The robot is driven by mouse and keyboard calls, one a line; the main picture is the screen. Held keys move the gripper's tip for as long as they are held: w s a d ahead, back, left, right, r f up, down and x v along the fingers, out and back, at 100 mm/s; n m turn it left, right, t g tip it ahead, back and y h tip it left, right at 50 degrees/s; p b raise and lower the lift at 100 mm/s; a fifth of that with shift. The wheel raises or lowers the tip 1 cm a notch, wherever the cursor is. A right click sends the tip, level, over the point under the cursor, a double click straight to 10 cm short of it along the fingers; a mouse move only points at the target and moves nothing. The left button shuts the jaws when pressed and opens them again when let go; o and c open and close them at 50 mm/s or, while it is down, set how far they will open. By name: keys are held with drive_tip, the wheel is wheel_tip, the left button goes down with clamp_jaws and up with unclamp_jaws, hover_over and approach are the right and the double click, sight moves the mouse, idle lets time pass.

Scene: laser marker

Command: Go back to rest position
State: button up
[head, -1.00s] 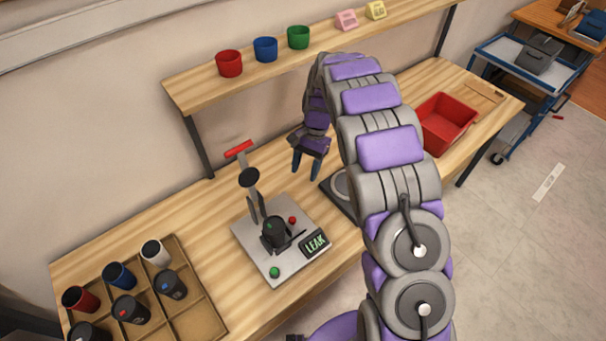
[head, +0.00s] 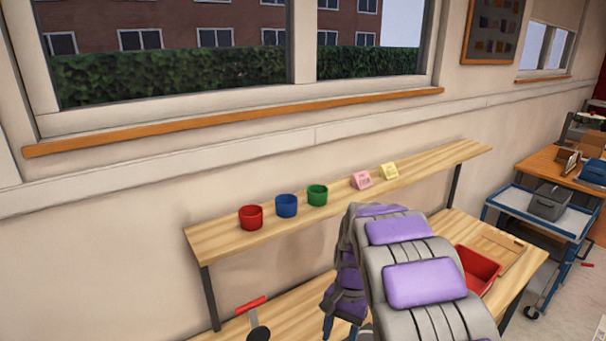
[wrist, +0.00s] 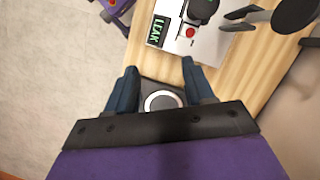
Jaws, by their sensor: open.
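My arm, grey with purple pads, rises at the right of the middle in the head view and bends down over the workbench. My gripper (wrist: 158,85) is open in the wrist view, its two dark blue fingers apart with nothing held between them. Below it on the bench is a dark square device with a light round ring (wrist: 163,101). In the head view my gripper shows only partly at the bottom edge.
A shelf (head: 220,236) holds red, blue and green cups. A red bin (head: 478,268) and a blue cart (head: 520,206) are at right.

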drive_tip(key=s+d+r+n+b, duration=0.1)
drive_tip(key=s+d+r, duration=0.15)
drive_tip(key=s, duration=0.55)
drive_tip(key=s+d+r+n+b, duration=0.1)
drive_tip(key=s+r, duration=0.3)
drive_tip(key=s, duration=0.4)
drive_tip(key=s+d+f+n+t+h, duration=0.1)
drive_tip(key=s+d+n, duration=0.1)
drive_tip(key=s, duration=1.4)
drive_tip(key=shift+s+n+h+b, duration=0.15)
drive_tip(key=shift+n+h+b, duration=0.2)
drive_tip(key=shift+n, duration=0.45)
